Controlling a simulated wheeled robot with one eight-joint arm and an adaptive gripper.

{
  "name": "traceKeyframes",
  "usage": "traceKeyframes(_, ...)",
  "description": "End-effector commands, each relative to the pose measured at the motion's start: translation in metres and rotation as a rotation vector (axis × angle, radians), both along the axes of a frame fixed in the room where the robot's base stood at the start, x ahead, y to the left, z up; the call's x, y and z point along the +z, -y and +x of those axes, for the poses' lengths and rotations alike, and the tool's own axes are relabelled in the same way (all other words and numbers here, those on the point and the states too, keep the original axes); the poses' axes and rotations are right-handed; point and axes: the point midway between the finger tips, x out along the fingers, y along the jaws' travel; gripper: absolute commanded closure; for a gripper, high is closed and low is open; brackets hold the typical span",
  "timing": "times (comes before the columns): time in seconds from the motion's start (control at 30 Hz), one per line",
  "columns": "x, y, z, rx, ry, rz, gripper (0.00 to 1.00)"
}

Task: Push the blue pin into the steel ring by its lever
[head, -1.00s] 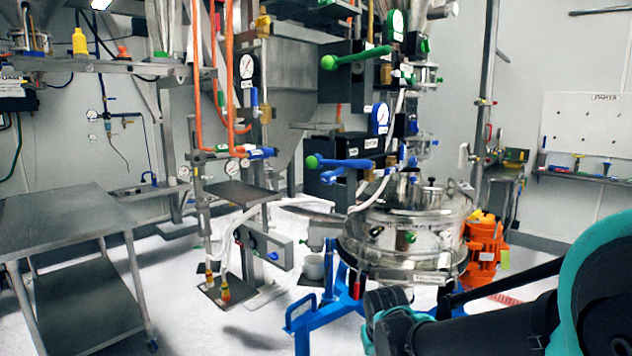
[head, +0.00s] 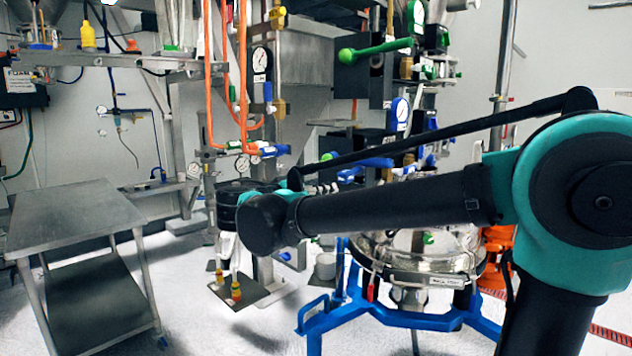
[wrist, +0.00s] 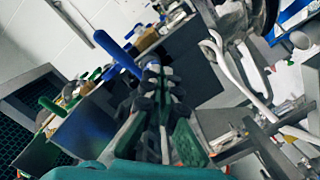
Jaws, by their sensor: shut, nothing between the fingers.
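A blue lever (head: 372,163) sticks out from the black box on the frame, partly hidden behind my arm in the head view. In the wrist view a blue lever (wrist: 117,52) slants down toward my gripper (wrist: 153,72). The fingers are shut and empty, with their tips close to the lower end of that lever; I cannot tell whether they touch. In the head view my gripper (head: 332,188) is small, beside the frame. I cannot make out a separate blue pin or its steel ring.
A white hose (wrist: 232,72) loops to the right of the fingers. A steel table (head: 75,215) is at left.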

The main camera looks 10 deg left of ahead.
Motion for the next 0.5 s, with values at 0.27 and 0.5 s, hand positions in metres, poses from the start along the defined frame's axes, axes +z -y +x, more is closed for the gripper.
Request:
traceKeyframes(0.27, 0.027, -0.024, -0.007, 0.023, 0.092, -0.005, 1.00)
traceKeyframes(0.5, 0.027, -0.008, 0.012, 0.021, 0.091, -0.005, 1.00)
